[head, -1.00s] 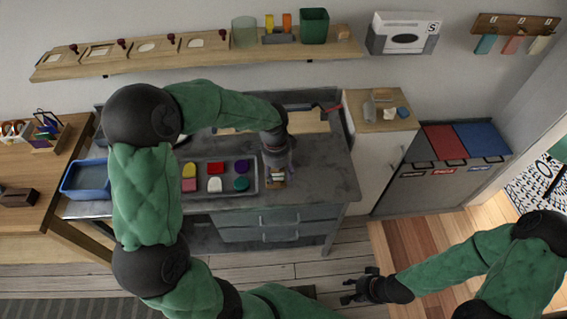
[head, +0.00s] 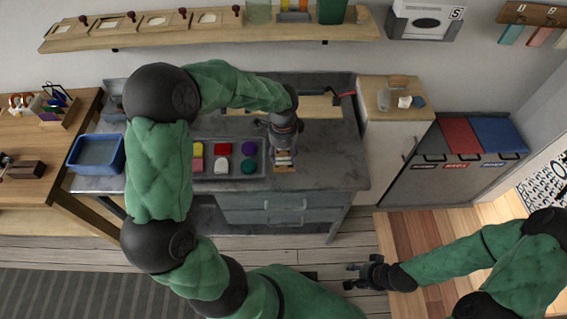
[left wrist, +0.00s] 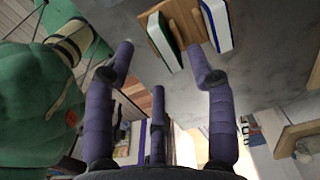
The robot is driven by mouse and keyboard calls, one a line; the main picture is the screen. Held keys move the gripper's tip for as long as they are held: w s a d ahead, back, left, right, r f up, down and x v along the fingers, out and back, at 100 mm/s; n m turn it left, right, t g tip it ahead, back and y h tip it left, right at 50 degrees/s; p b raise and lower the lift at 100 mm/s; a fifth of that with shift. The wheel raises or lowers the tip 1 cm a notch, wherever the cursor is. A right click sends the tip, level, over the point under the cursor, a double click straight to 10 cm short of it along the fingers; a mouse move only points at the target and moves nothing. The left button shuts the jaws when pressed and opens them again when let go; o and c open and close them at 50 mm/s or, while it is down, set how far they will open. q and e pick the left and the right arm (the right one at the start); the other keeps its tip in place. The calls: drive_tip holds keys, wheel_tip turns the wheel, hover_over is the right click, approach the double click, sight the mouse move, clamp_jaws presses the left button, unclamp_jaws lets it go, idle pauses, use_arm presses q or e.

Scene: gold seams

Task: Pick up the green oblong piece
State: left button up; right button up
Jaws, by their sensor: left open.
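A small green piece (head: 248,166) with a rounded outline lies in the front right of a grey tray (head: 230,174) on the counter. My left gripper (head: 283,150) points down just right of the tray, over a small wooden rack (head: 284,168). In the left wrist view, my left gripper (left wrist: 160,60) is open and its fingers are apart with nothing between them. The tray's green piece is not visible there. My right gripper (head: 358,275) is open and empty above the floor.
Yellow, pink, red, white and purple pieces share the tray; a purple one (head: 248,148) is directly behind the green one. A blue bin (head: 97,155) stands left. A cabinet (head: 395,120) stands right of the counter. A shelf (head: 200,28) runs along the wall.

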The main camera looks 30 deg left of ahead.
sight(283, 160)
use_arm(q)
wheel_tip(283, 160, down, 3)
drive_tip(key=shift+w+f+b, duration=0.1)
drive_tip(key=shift+f+b, duration=0.1)
drive_tip(key=shift+b, duration=0.25)
drive_tip(key=shift+r, duration=0.1)
clamp_jaws()
